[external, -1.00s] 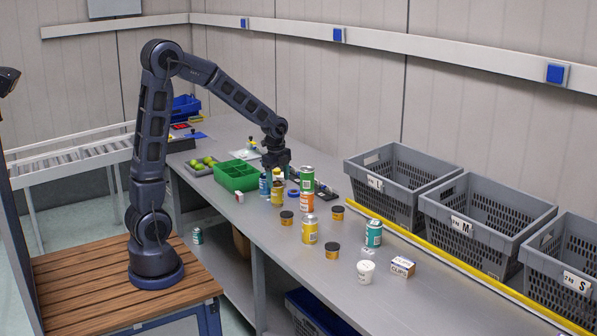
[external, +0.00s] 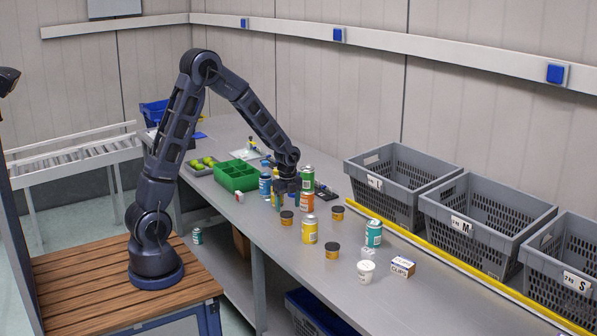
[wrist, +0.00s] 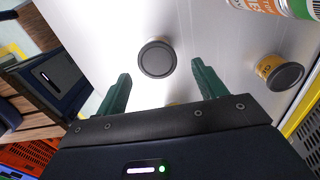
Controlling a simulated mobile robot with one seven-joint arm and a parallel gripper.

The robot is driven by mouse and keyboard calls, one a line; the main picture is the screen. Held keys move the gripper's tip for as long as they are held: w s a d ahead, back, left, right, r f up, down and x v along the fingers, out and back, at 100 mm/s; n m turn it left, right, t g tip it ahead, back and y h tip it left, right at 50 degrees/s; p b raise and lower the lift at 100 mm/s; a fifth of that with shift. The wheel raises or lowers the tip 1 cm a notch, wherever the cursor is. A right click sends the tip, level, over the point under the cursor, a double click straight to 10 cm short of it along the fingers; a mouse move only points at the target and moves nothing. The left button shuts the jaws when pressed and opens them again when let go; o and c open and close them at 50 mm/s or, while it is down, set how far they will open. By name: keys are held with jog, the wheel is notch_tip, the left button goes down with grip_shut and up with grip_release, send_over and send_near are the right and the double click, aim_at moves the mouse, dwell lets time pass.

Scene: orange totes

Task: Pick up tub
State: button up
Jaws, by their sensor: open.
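Several small tubs with dark lids stand on the grey bench. One tub (external: 287,217) is just below and in front of my gripper (external: 286,196) in the external view. In the wrist view, a dark round tub lid (wrist: 156,58) lies ahead, between the lines of my green fingers (wrist: 161,74); they are apart and hold nothing. A second tub (external: 338,212), with a yellow side, also shows at the right of the wrist view (wrist: 285,76). A third tub (external: 332,250) stands nearer the front. A white cup-like tub (external: 366,272) stands further right.
A yellow can (external: 310,230) and a teal can (external: 373,233) stand further along. Grey crates (external: 403,183) line the back. The bench front is mostly clear.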

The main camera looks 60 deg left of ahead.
aim_at(288, 210)
jog(key=shift+s+a+f, duration=0.1)
jog(key=shift+s+f, duration=0.05)
jog(key=shift+f, duration=2.4)
jog(key=c, duration=1)
jog(key=shift+o, duration=0.2)
jog(key=shift+r, duration=0.15)
